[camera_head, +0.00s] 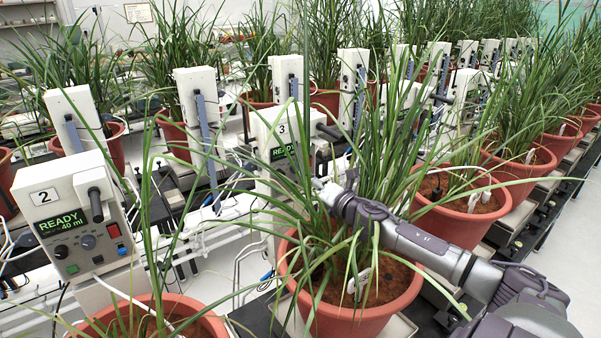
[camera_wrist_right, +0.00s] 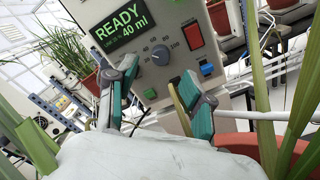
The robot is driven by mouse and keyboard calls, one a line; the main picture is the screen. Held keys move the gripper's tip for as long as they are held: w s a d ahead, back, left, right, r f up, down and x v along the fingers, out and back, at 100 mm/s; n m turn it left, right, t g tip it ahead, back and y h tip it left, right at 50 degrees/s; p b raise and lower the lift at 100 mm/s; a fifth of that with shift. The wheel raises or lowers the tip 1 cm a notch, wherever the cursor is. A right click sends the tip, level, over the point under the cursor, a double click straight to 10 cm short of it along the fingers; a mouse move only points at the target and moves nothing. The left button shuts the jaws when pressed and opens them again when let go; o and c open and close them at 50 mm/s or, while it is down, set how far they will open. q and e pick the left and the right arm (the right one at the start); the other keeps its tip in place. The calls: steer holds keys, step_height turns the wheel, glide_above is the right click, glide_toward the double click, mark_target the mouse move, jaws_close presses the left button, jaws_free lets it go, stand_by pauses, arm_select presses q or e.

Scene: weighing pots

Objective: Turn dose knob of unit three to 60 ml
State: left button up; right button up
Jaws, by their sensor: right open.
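Unit three (camera_head: 283,136) is a white box with a "3" label and a green READY display, partly hidden by leaves in the head view. In the right wrist view its display (camera_wrist_right: 122,20) reads READY, 40 ml. The grey dose knob (camera_wrist_right: 160,55) sits below the display inside a printed scale; I cannot tell its pointer mark clearly. My right gripper (camera_wrist_right: 160,74) is open, its two fingers on either side of the knob and slightly below it in the picture; contact cannot be told. In the head view leaves partly cover this gripper. My left gripper is not in view.
Close to the knob are a red switch (camera_wrist_right: 193,35), a blue button (camera_wrist_right: 207,69) and a green button (camera_wrist_right: 150,94). Unit two (camera_head: 78,215), also showing 40 ml, stands at the left. A potted plant (camera_head: 340,315) with long leaves surrounds my right forearm.

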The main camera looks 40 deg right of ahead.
mark_target(298, 170)
steer(key=shift+w+d+p, duration=0.2)
steer(key=shift+w+p, duration=0.1)
steer(key=shift+w, duration=1)
steer(key=shift+w+d+p, duration=0.15)
steer(key=shift+w+p, duration=0.1)
steer(key=shift+w, duration=1.05)
jaws_close()
